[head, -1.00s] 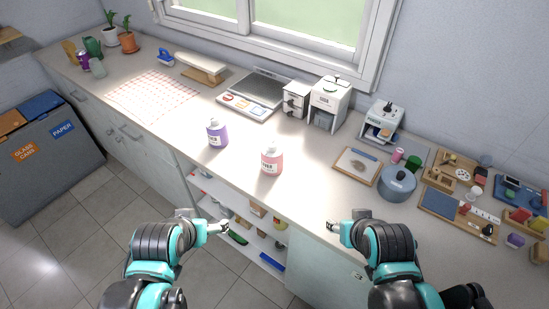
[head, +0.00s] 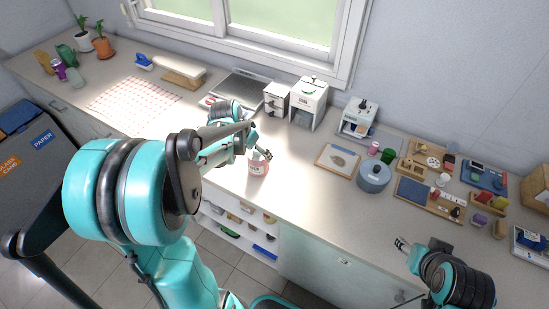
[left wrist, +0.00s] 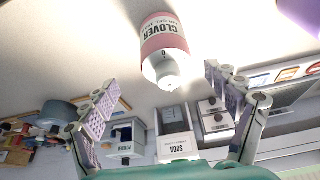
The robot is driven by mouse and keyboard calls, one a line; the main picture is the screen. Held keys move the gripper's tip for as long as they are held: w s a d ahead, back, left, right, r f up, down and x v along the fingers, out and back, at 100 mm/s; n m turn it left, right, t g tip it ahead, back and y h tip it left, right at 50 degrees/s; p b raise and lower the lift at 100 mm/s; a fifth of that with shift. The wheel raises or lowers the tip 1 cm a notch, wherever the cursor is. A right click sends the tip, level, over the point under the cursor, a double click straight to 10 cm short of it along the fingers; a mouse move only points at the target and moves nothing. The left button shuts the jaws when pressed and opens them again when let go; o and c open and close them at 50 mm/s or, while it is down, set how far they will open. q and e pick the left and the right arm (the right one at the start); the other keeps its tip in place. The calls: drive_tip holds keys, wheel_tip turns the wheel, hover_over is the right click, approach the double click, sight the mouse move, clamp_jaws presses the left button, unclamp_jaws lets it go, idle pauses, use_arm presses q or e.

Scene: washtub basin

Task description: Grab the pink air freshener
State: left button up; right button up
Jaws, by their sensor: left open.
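A purple object (left wrist: 301,12) shows at the corner of the left wrist view; my left arm hides that area in the head view. White dispensers (head: 308,100) stand behind the bottle.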

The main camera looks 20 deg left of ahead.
sight(258, 157)
use_arm(q)
drive_tip(key=x, duration=0.2)
drive_tip(key=b+x, duration=0.1)
drive_tip(key=x, duration=0.2)
drive_tip(key=a+b+x, duration=0.1)
drive_tip(key=x, duration=0.1)
drive_tip(key=shift+w+f, duration=0.1)
drive_tip(key=shift+f, duration=0.15)
drive_tip(key=shift+r, duration=0.1)
drive_tip(key=c, duration=1.5)
